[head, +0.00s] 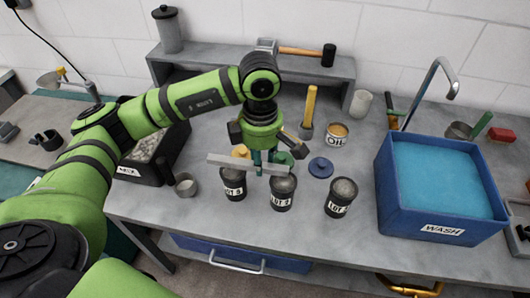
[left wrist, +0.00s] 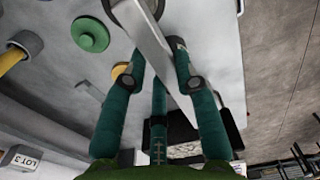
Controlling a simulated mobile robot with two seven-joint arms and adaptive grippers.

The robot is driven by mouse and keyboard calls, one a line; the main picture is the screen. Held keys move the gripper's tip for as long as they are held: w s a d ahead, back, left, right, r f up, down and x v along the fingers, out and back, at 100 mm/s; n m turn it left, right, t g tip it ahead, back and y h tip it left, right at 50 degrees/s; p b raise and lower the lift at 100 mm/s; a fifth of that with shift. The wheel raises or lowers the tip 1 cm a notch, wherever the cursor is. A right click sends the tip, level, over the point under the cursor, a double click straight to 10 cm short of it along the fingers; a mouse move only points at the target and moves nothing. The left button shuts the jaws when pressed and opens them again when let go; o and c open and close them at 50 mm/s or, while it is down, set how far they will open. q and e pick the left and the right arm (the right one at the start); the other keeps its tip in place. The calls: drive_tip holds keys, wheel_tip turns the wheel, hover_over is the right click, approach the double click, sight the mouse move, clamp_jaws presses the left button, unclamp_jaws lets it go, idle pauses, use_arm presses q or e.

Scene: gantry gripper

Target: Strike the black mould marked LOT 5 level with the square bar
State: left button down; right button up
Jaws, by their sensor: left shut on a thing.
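My left gripper (head: 262,158) is shut on the grey square bar (head: 222,160), which lies crosswise in its fingers. In the left wrist view the bar (left wrist: 150,45) runs slanting between the dark green fingers. Three black moulds with grey fill stand in a row. The right mould (head: 338,208) seems marked LOT 5, its last character small. The middle mould (head: 281,203) seems marked LOT 2. The left mould (head: 234,192) has a partly hidden, unclear label. The bar is over or just behind the left and middle moulds; contact is unclear. My right gripper is out of view.
A blue lid (head: 321,167) lies behind the right mould. Green (head: 284,159) and yellow (head: 241,151) lids lie behind the gripper. Clear bench lies before the moulds.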

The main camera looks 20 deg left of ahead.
use_arm(q)
drive_tip(key=shift+f, duration=0.65)
drive_tip(key=shift+d+f+b, duration=0.1)
drive_tip(key=shift+f+b, duration=0.7)
drive_tip(key=shift+f, duration=0.45)
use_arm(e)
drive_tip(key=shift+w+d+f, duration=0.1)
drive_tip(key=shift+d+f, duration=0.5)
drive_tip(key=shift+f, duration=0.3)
use_arm(q)
drive_tip(key=shift+f, duration=0.15)
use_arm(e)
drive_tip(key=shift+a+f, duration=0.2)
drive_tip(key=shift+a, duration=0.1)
use_arm(q)
drive_tip(key=shift+f+b, duration=0.15)
drive_tip(key=shift+b, duration=0.25)
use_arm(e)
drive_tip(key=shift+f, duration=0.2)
use_arm(q)
drive_tip(key=shift+w+b, duration=0.4)
drive_tip(key=shift+b, duration=0.05)
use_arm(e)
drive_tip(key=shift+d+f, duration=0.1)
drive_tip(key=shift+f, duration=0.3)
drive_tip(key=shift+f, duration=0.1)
